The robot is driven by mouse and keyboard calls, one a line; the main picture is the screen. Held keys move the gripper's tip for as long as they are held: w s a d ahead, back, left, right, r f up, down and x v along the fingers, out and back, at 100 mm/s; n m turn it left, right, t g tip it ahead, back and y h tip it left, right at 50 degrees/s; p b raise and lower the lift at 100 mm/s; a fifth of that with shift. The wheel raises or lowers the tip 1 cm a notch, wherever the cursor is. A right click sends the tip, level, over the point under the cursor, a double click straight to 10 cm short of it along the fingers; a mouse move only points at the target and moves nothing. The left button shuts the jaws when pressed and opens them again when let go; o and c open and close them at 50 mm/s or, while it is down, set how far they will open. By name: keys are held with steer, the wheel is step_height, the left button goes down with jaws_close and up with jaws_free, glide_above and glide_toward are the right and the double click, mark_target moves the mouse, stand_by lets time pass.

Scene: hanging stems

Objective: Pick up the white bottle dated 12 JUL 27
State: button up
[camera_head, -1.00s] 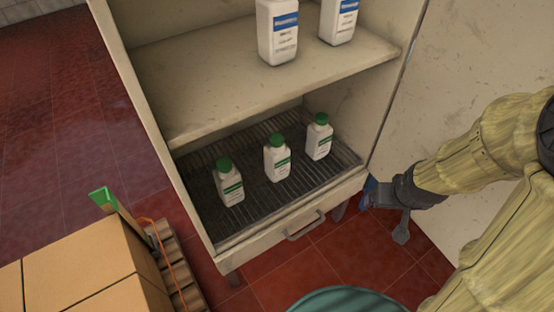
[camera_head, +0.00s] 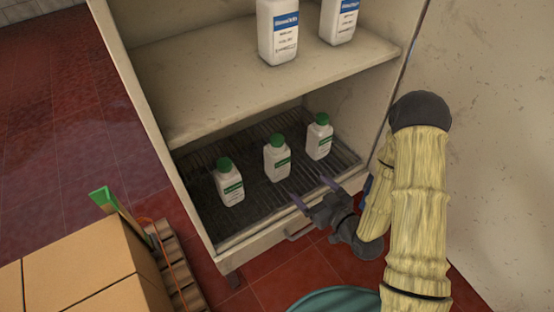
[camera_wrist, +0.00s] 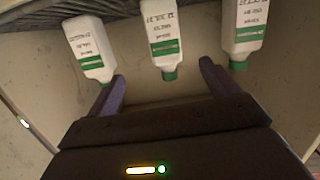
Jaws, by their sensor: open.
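Three white bottles with green caps and green label bands stand upright on the lower rack: a left one (camera_head: 228,184), a middle one (camera_head: 277,160) and a right one (camera_head: 319,138). The wrist view shows them upside down, with a left (camera_wrist: 88,45), a middle (camera_wrist: 162,42) and a right bottle (camera_wrist: 243,32). Small dark date print shows on their labels, but I cannot read it surely. My gripper (camera_head: 311,189) is open and empty at the rack's front edge, pointing toward the middle bottle. In the wrist view its fingers (camera_wrist: 162,74) spread either side of the middle bottle's cap, apart from it.
Two larger white bottles with blue labels (camera_head: 278,32) (camera_head: 339,20) stand on the upper shelf (camera_head: 200,85). Cardboard boxes (camera_head: 90,265) sit at lower left, and a teal round object (camera_head: 345,302) below.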

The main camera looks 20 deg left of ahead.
mark_target(282, 160)
steer(key=shift+s+a+r+t+y, duration=0.25)
steer(key=shift+s+t+y, duration=0.15)
steer(key=shift+s+y, duration=0.25)
steer(key=shift+w, duration=0.1)
steer(key=shift+m, duration=0.3)
steer(key=b+x, duration=0.8)
steer(key=x, duration=0.4)
steer(key=shift+w, duration=0.1)
steer(key=shift+w+a, duration=0.1)
steer(key=b+x, duration=0.2)
steer(key=x, duration=0.3)
steer(key=shift+w+r, duration=0.1)
